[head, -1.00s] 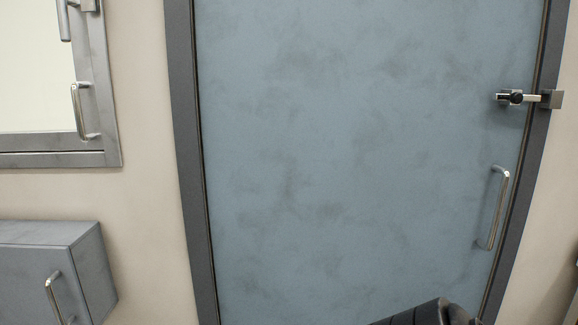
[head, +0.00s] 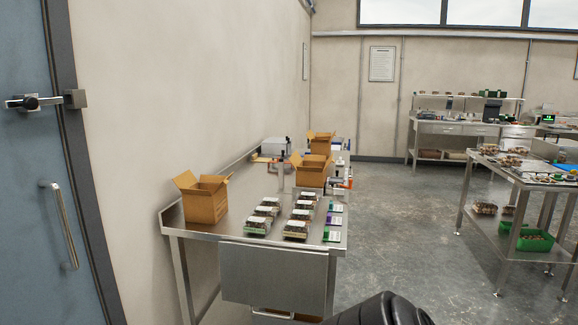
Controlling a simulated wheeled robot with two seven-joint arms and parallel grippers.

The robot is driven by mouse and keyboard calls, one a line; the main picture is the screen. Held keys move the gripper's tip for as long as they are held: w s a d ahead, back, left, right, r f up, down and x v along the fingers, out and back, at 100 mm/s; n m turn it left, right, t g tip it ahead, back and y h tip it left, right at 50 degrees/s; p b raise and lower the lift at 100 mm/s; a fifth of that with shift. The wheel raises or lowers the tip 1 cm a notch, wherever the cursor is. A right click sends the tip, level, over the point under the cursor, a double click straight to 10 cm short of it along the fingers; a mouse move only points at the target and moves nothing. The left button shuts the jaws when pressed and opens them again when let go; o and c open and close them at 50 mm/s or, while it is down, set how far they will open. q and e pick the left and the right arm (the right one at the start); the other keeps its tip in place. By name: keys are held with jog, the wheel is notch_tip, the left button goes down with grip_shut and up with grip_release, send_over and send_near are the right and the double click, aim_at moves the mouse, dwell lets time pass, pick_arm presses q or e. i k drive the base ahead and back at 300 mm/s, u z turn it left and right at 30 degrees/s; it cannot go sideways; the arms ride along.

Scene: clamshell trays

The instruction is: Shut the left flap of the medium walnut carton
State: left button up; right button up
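Three open brown cartons stand on a steel bench along the left wall. The nearest carton (head: 207,206) is at the bench's left side, with a flap raised at its left and another at its right. A second carton (head: 312,177) stands farther back, its flaps up. A third carton (head: 322,147) is behind that one, also open. All look similar in colour, and I cannot tell which is the medium walnut one. Neither of my grippers shows. A dark part of my own arm is at the bottom edge.
The steel bench (head: 205,235) also holds several clamshell trays (head: 296,229) in rows and small coloured cards. A blue door (head: 35,190) is at the left. Open grey floor (head: 400,230) lies right of the bench, up to a second steel table (head: 503,171).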

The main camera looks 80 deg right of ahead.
aim_at(302, 178)
jog(key=z, duration=2.15)
